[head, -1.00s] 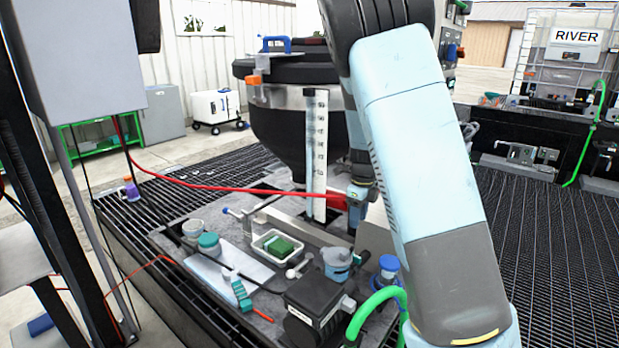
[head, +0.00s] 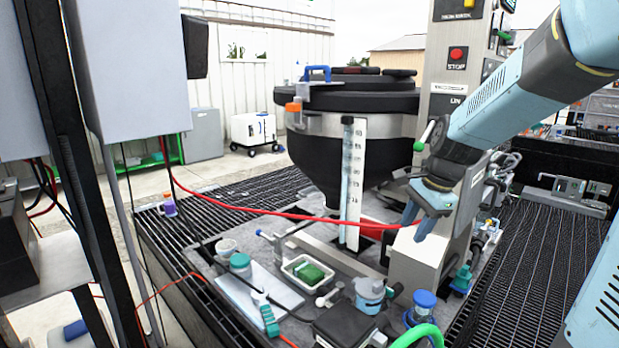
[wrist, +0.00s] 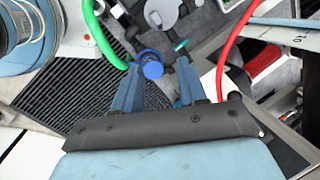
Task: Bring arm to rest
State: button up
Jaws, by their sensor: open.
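My gripper (head: 425,226) is open and empty in the head view. It hangs in the air in front of the grey column at the right of the black tank, with its blue fingers pointing down. In the wrist view my gripper (wrist: 156,84) shows two spread blue fingers with nothing held between them. A blue-capped bottle (wrist: 151,66) shows beyond the left finger, apparently below it. My light blue arm reaches in from the right of the head view.
A black tank (head: 350,125) with a level scale (head: 352,180) stands behind. A red hose (head: 270,212) runs across to near my gripper. The bench holds a white tray (head: 290,268) with a green item, a blue-capped bottle (head: 422,305) and a green hose (head: 418,335).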

jog(key=s+r+n+t+h, duration=0.1)
jog(key=s+r+n, duration=0.3)
jog(key=s+n, duration=0.3)
jog(key=s+r+n+t+h, duration=0.1)
jog(key=s+r+n, duration=0.3)
jog(key=s, duration=0.7)
jog(key=n+t, duration=0.1)
jog(key=n, duration=0.1)
jog(key=shift+s+n+t, duration=0.2)
jog(key=shift+n+t, duration=0.1)
jog(key=shift+n, duration=0.1)
